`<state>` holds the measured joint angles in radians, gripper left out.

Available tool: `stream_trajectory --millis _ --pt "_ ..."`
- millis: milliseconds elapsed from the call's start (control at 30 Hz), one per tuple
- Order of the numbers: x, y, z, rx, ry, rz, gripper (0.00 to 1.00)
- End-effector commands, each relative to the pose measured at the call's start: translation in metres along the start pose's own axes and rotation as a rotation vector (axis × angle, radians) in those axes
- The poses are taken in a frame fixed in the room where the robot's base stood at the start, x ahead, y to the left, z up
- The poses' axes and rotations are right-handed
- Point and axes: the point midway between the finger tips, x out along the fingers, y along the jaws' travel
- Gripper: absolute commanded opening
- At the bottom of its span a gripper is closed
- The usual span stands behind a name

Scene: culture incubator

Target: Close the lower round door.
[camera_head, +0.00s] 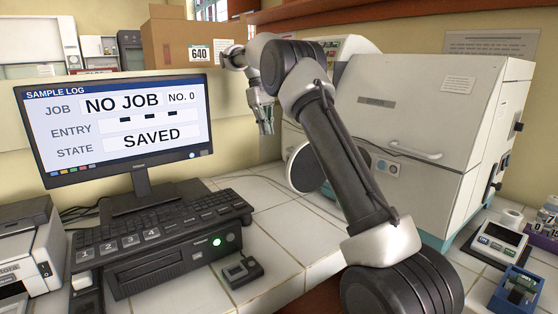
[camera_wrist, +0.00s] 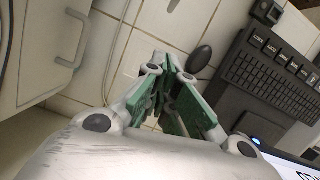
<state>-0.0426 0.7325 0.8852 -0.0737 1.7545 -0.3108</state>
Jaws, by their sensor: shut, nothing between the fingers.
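I cannot clearly identify the round door in the wrist view.
A monitor (camera_head: 120,125) and keyboard unit (camera_head: 160,235) stand left on the tiled bench. A handle (camera_head: 414,150) sticks out of the incubator front. A cardboard box (camera_head: 180,42) is behind. A small dark oval thing (camera_wrist: 200,58) shows near the fingers. Bare tiles lie before the disc.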

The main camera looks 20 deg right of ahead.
Motion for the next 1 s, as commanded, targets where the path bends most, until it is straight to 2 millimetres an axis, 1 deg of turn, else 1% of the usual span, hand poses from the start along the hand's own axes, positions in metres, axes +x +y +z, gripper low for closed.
stream_trajectory --millis 167,267,500,567,700,800,900,1000 --pt "0.018 0.0 -0.001 -0.002 -0.006 -0.001 0.0" --pt "0.036 0.0 -0.001 -0.002 -0.007 -0.002 0.0" --pt "0.088 0.001 -0.001 -0.001 -0.006 -0.001 0.0" --pt "0.1 0.001 0.0 -0.001 -0.006 -0.001 0.0" --pt "0.105 0.001 0.02 0.0 -0.002 0.0 0.0" --pt "0.108 0.001 0.03 -0.001 -0.002 0.0 0.0" --pt "0.11 0.001 0.036 -0.001 -0.002 0.0 0.0" --pt "0.11 0.001 0.037 -0.001 -0.002 0.0 0.0"
